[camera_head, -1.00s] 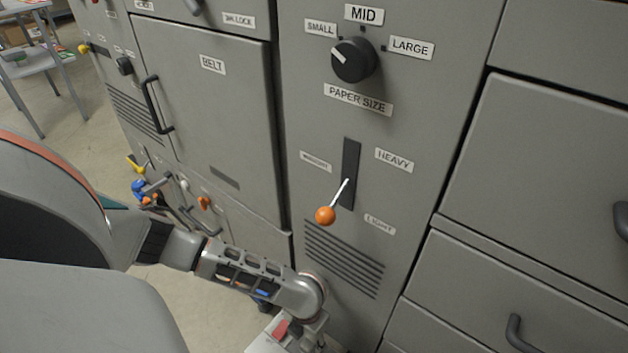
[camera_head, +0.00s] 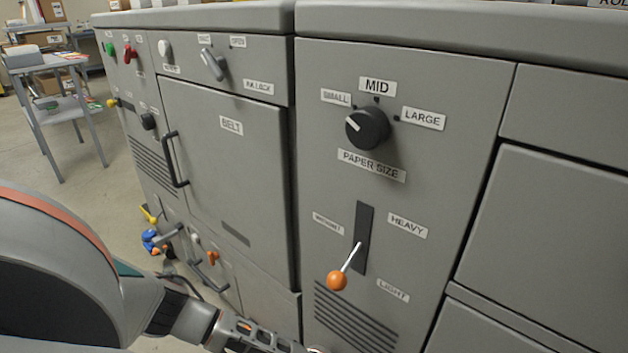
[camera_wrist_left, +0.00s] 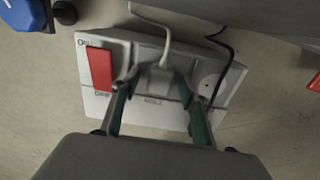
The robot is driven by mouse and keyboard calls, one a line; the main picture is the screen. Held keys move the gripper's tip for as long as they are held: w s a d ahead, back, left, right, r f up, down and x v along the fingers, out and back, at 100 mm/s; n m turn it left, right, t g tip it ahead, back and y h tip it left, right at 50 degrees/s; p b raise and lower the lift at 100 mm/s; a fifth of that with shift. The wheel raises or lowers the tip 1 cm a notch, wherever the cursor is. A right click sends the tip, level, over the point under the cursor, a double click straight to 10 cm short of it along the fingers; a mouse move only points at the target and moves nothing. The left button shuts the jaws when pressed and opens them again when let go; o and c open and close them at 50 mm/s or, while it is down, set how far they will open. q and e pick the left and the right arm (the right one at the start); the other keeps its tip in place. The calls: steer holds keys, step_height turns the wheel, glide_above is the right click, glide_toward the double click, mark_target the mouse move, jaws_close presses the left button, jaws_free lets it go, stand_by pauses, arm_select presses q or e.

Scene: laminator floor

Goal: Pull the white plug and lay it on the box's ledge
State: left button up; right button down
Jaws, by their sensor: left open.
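In the left wrist view, a pale power box (camera_wrist_left: 135,50) lies below me, with a red switch (camera_wrist_left: 100,69) at its left. The white plug (camera_wrist_left: 159,78) sits upright in the middle of the box, and its white cable runs up and away. My left gripper (camera_wrist_left: 158,84) is open, with one finger on each side of the white plug. I cannot tell whether the fingers touch it. In the head view, only part of my left arm shows; the box and gripper are below the frame. My right gripper is not in view.
A black cable (camera_wrist_left: 222,66) enters the box's right side. A blue object (camera_wrist_left: 22,14) lies at the upper left. In the head view, the grey machine (camera_head: 420,200) stands close ahead with an orange-knobbed lever (camera_head: 337,281). Open floor (camera_head: 100,165) lies to the left.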

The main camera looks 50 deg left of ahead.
arm_select(q)
steer(key=shift+p, duration=0.3)
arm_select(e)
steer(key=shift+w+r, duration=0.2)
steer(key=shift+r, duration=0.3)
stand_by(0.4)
arm_select(q)
jaws_close()
steer(key=shift+r, duration=0.1)
